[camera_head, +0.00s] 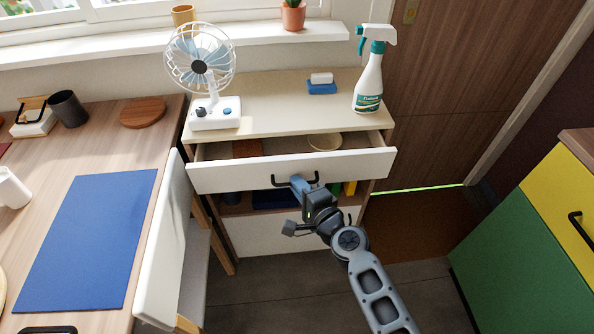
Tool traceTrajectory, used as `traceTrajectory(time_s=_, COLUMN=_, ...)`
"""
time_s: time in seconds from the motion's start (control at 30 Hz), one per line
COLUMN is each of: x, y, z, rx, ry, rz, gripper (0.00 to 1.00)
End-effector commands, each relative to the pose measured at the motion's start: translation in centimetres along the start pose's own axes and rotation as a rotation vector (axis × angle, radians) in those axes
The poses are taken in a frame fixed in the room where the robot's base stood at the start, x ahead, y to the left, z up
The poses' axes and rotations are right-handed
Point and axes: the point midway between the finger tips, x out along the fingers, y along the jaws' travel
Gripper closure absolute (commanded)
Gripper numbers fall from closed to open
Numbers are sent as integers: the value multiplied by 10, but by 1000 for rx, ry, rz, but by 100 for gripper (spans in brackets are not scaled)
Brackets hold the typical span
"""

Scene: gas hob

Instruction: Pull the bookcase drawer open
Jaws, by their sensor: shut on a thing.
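The bookcase (275,86) stands against the wall below the window. Its white top drawer (345,163) is partly open, and a brown item (247,148) and a pale bowl (325,141) show inside it. A dark bar handle (282,181) sits at the middle of the drawer front. My gripper (299,183) is at this handle, shut on it. My arm reaches in from the lower right and hides part of the shelf below the drawer.
A white fan (214,112), a spray bottle (369,82) and a blue sponge (321,88) stand on the bookcase top. A white chair (165,250) is close on the left, beside the desk (165,120). A green and yellow cabinet (520,255) stands right. Floor is clear between.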

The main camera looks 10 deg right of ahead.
Motion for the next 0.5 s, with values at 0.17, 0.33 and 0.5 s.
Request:
traceTrajectory(time_s=0.17, x=-36, y=9, z=14, rx=0, ry=1, rz=4, gripper=100)
traceTrajectory(time_s=0.33, x=-59, y=15, z=23, rx=0, ry=1, rz=3, gripper=100)
traceTrajectory(time_s=0.5, x=-71, y=18, z=28, rx=0, ry=2, rz=2, gripper=100)
